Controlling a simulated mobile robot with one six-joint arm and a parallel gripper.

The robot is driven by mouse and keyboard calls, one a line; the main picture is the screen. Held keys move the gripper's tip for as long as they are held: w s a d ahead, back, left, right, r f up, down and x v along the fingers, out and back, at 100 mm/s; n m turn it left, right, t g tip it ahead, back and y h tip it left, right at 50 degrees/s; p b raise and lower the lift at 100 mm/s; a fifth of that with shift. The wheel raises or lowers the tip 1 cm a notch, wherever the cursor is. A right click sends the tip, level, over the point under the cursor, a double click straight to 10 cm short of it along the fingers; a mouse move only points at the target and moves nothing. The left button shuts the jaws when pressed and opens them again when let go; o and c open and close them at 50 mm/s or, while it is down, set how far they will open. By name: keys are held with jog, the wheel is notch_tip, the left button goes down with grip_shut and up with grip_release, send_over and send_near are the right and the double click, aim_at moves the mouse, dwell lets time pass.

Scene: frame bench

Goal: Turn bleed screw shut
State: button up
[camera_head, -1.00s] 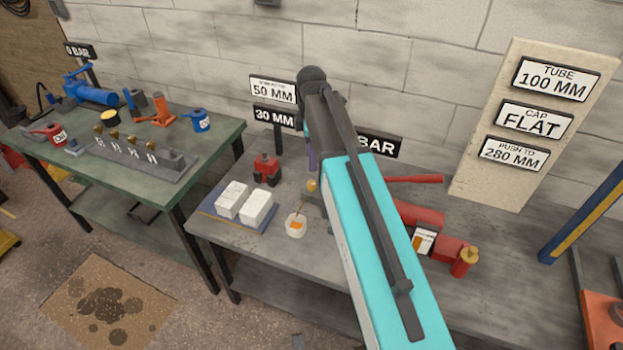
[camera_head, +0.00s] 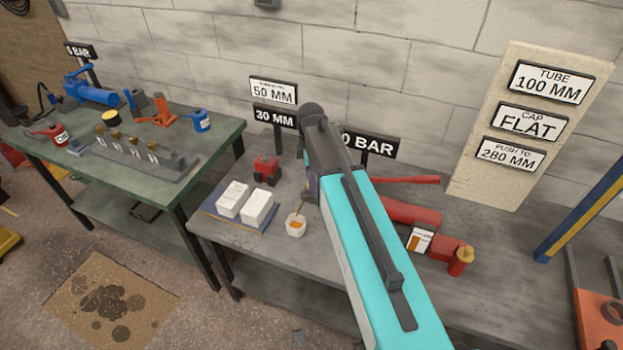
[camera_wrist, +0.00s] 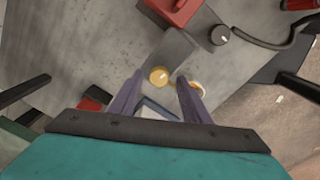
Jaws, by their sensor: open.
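In the wrist view, a round brass-yellow screw head (camera_wrist: 158,76), which looks like the bleed screw, shows between the tips of my two purple fingers. My gripper (camera_wrist: 161,80) is open, with one finger on each side of the screw head. Gaps show on both sides; whether the tips are down at its height I cannot tell. In the head view my arm hides the screw, and only a bit of a purple finger shows. A small white cup (camera_head: 296,228) with orange inside stands just left of my gripper, with a thin tan tube rising from it.
A red pump (camera_head: 410,213) with a red lever lies right of my arm. A red block-like unit (camera_head: 266,168) and white boxes (camera_head: 258,208) stand to the left. A "0 BAR" sign (camera_head: 371,145) stands behind.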

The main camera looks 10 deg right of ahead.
jog(key=shift+f, duration=0.45)
